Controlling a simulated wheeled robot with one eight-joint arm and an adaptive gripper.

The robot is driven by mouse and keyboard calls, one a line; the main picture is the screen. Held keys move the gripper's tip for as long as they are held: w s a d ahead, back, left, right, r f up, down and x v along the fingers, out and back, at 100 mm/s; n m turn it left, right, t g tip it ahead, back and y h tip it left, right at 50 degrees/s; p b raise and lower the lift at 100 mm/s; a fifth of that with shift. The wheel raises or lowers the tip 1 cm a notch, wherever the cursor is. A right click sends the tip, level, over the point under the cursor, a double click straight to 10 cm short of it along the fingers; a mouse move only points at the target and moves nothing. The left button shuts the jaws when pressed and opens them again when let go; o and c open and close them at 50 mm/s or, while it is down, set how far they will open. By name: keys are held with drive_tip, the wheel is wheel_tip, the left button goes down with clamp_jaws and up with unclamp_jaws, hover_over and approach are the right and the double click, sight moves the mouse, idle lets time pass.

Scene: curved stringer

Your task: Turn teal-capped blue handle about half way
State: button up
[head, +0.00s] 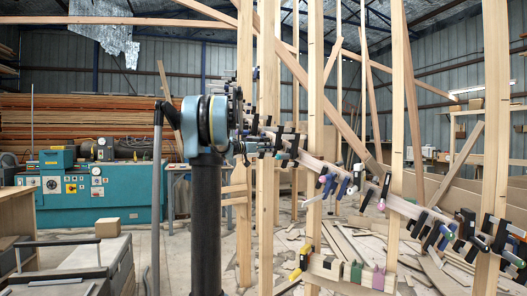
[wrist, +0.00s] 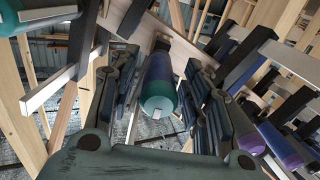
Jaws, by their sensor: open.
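The teal-capped blue handle (wrist: 158,88) is in the middle of the wrist view. Its round teal end faces the camera and its blue shaft runs back toward a pale wooden rail (wrist: 160,28). My gripper (wrist: 162,75) is open, with one dark finger on each side of the handle. A gap shows between the handle and each finger, so the fingers do not appear to press on it. In the head view my gripper (head: 254,146) is at the upper left end of the curved row of clamps. I cannot pick out the handle there.
Several clamps with dark bars and coloured handles (head: 440,230) line the curved rail to the right. A purple-and-blue handle (wrist: 278,145) is close on the right in the wrist view. Upright wooden posts (head: 266,150) stand close by. Wood offcuts (head: 350,245) litter the floor.

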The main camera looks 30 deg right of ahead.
clamp_jaws()
drive_tip(key=shift+n, duration=0.4)
drive_tip(key=n, duration=0.3)
drive_tip(key=shift+w+n, duration=0.15)
drive_tip(key=shift+n, duration=0.15)
drive_tip(key=n, duration=0.4)
drive_tip(key=shift+w+a+n, duration=0.1)
drive_tip(key=shift+n, duration=0.2)
drive_tip(key=n, duration=0.4)
drive_tip(key=shift+n, duration=0.3)
drive_tip(key=shift+w+f+n, duration=0.1)
drive_tip(key=shift+n, duration=2)
